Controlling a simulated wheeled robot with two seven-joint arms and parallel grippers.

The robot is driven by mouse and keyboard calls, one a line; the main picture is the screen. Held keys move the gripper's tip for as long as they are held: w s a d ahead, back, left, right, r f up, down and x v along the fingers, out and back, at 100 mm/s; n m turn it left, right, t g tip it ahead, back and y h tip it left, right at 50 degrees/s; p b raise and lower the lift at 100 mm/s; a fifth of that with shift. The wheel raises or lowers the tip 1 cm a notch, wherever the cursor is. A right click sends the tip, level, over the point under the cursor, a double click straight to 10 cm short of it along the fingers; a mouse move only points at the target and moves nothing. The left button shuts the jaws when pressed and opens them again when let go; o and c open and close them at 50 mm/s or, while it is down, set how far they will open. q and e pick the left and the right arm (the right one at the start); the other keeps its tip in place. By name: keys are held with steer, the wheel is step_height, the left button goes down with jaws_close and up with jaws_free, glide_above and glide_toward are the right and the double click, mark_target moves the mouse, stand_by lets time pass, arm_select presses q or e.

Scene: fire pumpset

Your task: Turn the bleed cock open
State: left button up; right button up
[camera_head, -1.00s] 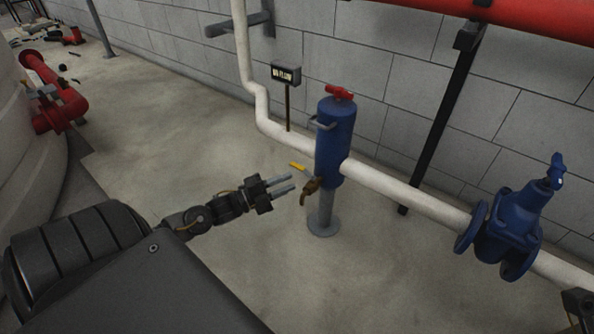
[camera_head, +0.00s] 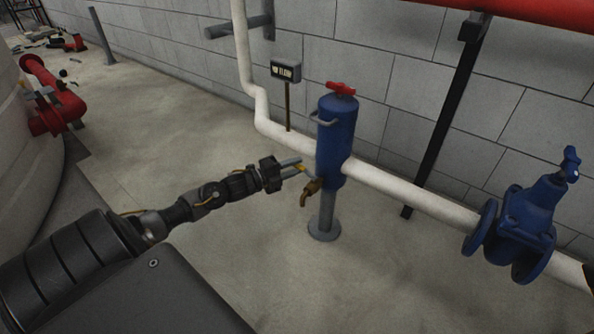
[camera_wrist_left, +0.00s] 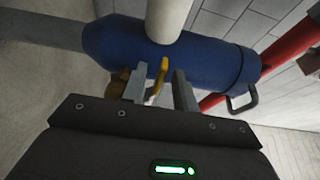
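The bleed cock is a small brass tap (camera_head: 310,190) on the lower left side of the blue cylinder (camera_head: 336,140). Its yellow lever (camera_wrist_left: 160,72) stands between my left gripper's two fingers in the left wrist view, with gaps visible beside it. My left gripper (camera_head: 299,166) is open around the lever, close to the cylinder. In the left wrist view the brass body (camera_wrist_left: 118,84) is partly hidden behind the left finger. I do not see my right gripper.
A white pipe (camera_head: 410,195) runs past the cylinder along the block wall. A blue valve (camera_head: 525,220) stands to the right and a small sign (camera_head: 286,71) behind. A red handle (camera_head: 341,88) tops the cylinder.

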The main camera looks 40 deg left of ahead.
arm_select(q)
steer(key=shift+w+d, duration=0.3)
steer(key=shift+w, duration=0.35)
jaws_close()
